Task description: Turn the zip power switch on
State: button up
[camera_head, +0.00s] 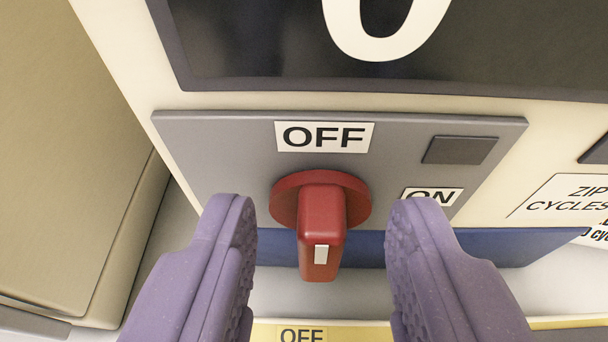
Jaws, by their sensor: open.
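A red rotary switch (321,222) sits on a grey switch plate (220,150). Its round base is on the plate and its handle sticks out toward me, with a pale mark near the end. An OFF label (324,137) is above the knob. An ON label (432,197) is to its right, partly hidden by my right finger. My gripper (321,235) is open, with one purple finger on each side of the handle. There is a visible gap on both sides, and nothing is held.
A dark display (250,50) with a white digit is above the plate. A dark square (459,150) is at the plate's right. A ZIP CYCLES label (570,205) is farther right. A beige box (70,170) stands at left. Another OFF label (302,334) shows below.

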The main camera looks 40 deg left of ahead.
jog(key=shift+w+a+f, duration=0.15)
jog(key=shift+w+a, duration=0.05)
jog(key=shift+w, duration=0.1)
grip_shut()
